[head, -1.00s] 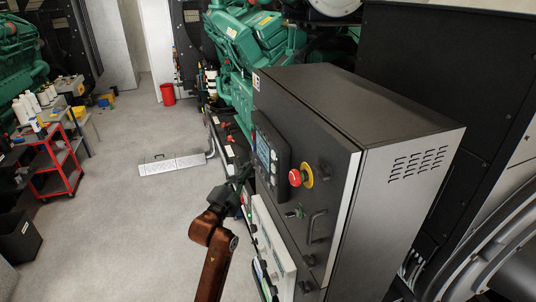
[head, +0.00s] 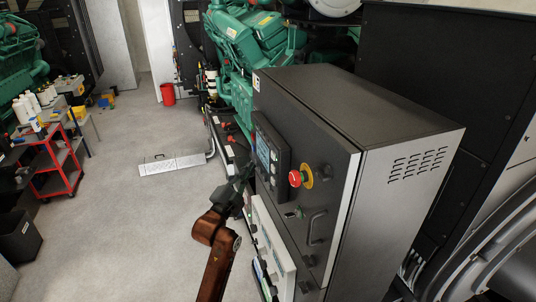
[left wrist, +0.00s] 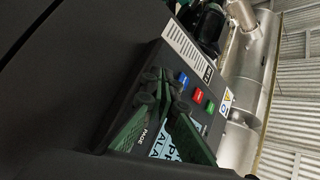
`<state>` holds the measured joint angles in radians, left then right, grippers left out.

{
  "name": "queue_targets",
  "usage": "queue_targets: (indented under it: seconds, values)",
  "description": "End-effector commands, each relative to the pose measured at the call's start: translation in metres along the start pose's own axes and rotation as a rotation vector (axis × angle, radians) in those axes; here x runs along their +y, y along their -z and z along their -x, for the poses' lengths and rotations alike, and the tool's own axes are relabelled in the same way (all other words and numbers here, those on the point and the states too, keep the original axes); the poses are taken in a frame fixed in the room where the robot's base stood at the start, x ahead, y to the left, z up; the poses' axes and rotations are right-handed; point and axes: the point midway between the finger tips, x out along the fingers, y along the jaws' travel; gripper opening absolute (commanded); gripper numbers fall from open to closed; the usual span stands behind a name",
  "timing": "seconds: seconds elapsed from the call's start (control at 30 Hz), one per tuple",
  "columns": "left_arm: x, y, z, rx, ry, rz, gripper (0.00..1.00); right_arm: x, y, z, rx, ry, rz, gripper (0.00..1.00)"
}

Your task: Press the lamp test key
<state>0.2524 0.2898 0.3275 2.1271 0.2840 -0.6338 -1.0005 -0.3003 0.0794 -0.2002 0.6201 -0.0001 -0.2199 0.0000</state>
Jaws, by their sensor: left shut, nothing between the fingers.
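The dark controller panel (head: 270,158) with its lit screen is set in the front of the grey control cabinet (head: 400,120). My left gripper (head: 246,174) is at the panel's lower left edge in the head view; I cannot tell whether it touches. In the left wrist view my left gripper (left wrist: 168,100) is shut and empty, in front of the panel and partly hiding its screen. A blue key (left wrist: 183,79), a red key (left wrist: 198,95) and a green key (left wrist: 210,107) show beyond the fingers. I cannot make out which key is the lamp test key. My right gripper is not in view.
A red emergency stop (head: 296,178) on a yellow ring sticks out right of the panel. A door handle (head: 316,228) and a key switch sit below it. A red trolley (head: 55,165) stands at the left. The floor between is mostly clear.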

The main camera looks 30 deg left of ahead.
Motion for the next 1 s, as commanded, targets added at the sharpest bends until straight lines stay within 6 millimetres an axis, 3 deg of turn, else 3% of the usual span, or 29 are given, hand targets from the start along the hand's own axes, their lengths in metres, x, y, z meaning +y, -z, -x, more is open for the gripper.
queue_targets:
  seconds: [1.0]
  values:
    - [-0.0019,-0.0021,0.0027,0.0,0.0,-0.002,0.0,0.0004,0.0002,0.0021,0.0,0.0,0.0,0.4]
